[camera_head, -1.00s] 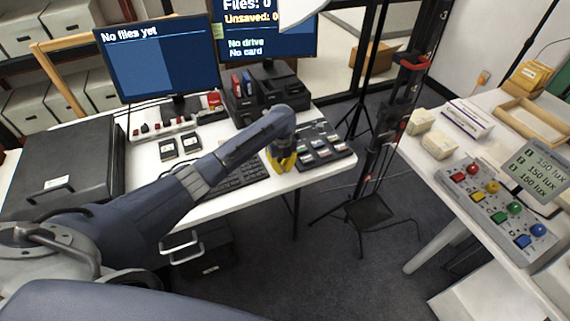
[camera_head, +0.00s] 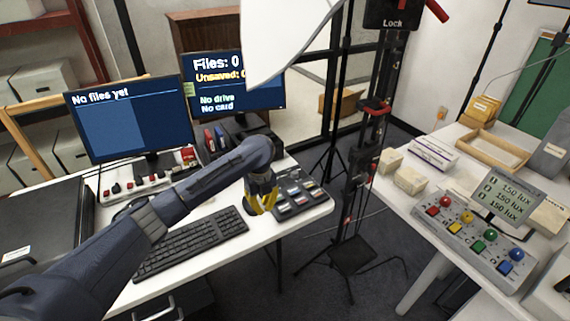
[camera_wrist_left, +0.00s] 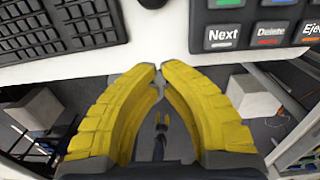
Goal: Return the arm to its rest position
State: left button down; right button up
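My left arm reaches in from the left across the white desk (camera_head: 215,262). Its yellow-fingered left gripper (camera_head: 264,212) points down near the desk's front edge, between the black keyboard (camera_head: 192,243) and the dark button pad (camera_head: 300,192). In the left wrist view, the two yellow fingertips (camera_wrist_left: 160,70) are nearly together with nothing held between them. The keyboard corner (camera_wrist_left: 60,30) is at upper left there, and the pad's "Next", "Delete" and "Eject" keys (camera_wrist_left: 255,25) are at upper right. My right gripper is in neither view.
Two monitors, the left one (camera_head: 130,118) reading "No files yet", stand behind the arm. A white panel (camera_head: 285,35) hangs at top centre. A black stand (camera_head: 360,190) rises between the desk and the right table, which holds a console (camera_head: 470,235) with coloured buttons.

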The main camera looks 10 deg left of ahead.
pick_arm(q)
jog(key=s+d+f+n+t+h, duration=0.1)
jog(key=s+d+f+n+t, duration=0.1)
jog(key=s+d+f+n, duration=0.35)
jog(key=s+d+f+n+t+h, duration=0.1)
jog(key=s+d+f+n+t, duration=0.15)
jog(key=s+f, duration=0.5)
jog(key=s+a+r+n+t+y, duration=0.1)
jog(key=s+a+r+n+y, duration=0.25)
jog(key=s+a+n, duration=0.45)
jog(key=s+a+r+n+t+y, duration=0.2)
jog(key=s+a+r+n+y, duration=0.15)
jog(key=s+a, duration=0.85)
jog(key=s+d+f+g+h, duration=0.1)
jog(key=s+d+f, duration=0.15)
jog(key=f, duration=0.85)
jog(key=s+d+f+n+g+h, duration=0.1)
jog(key=d+f, duration=0.2)
jog(key=f, duration=0.8)
jog(key=s+d+f+g+h, duration=0.1)
jog(key=d+f+h, duration=0.15)
jog(key=f, duration=0.85)
jog(key=s+f+n+g, duration=0.3)
jog(key=s+f, duration=1.5)
jog(key=s, duration=0.3)
jog(key=shift+s+f, duration=0.3)
jog(key=shift+f, duration=0.1)
